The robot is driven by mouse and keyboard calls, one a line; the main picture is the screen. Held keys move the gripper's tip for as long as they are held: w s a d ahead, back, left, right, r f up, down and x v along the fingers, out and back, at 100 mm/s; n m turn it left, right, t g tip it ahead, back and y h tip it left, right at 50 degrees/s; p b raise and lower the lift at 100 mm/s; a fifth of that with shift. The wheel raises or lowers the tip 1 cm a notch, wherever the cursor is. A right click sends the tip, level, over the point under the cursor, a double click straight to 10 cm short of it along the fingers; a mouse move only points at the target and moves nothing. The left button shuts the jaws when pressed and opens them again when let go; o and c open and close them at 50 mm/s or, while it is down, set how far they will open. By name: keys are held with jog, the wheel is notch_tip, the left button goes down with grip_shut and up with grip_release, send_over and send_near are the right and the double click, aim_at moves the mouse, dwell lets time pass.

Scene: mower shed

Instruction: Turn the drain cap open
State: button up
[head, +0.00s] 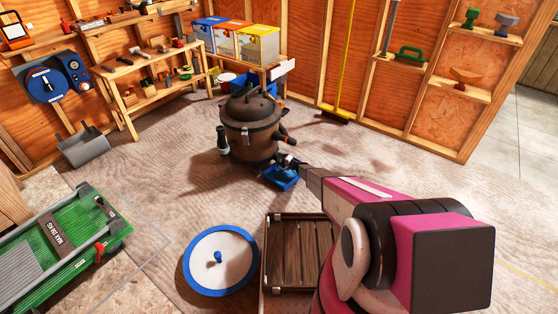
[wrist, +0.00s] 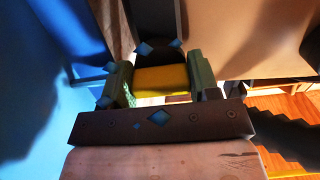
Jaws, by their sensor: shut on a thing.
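The brown canister (head: 250,125) with a dark lid stands upright on the floor in the head view. My gripper (head: 287,161) is low at its right side. In the wrist view my gripper (wrist: 160,80) has its two green fingers shut on a yellow piece (wrist: 161,79), which I take to be the drain cap. A dark part sits just behind it. In the head view the cap is hidden by my gripper and arm, and its turn angle cannot be read.
A blue tray (head: 282,178) lies on the floor under my gripper. A round white lid with a blue rim (head: 221,289) and a slatted wooden crate (head: 266,255) are in front. A green bench (head: 85,260) stands left. Open floor lies right of the canister.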

dwell(0.3)
jog(key=o, duration=0.9)
jog(key=shift+d, duration=0.1)
jog(key=shift+v, duration=3.75)
